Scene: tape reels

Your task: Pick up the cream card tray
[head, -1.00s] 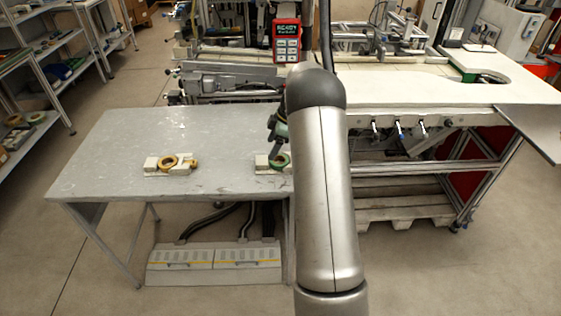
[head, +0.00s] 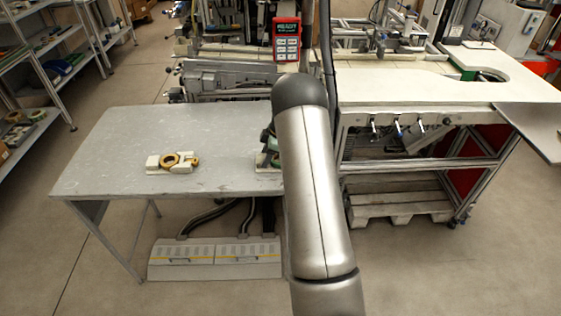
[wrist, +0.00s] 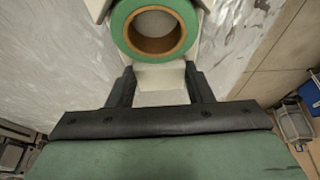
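The cream card tray (wrist: 160,78) lies at the grey table's front right edge, with a green tape reel (wrist: 120,22) on it. In the wrist view its narrow near part is between the two dark fingers of my gripper (wrist: 160,90). The fingers stand apart, one on each side of the tray and very close to it; I cannot make out contact. In the head view my arm hides most of this tray, and only its left part (head: 264,170) shows.
The table between the two trays is clear. A white-topped workbench (head: 400,85) stands right of my arm, with a wooden pallet (head: 400,207) below.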

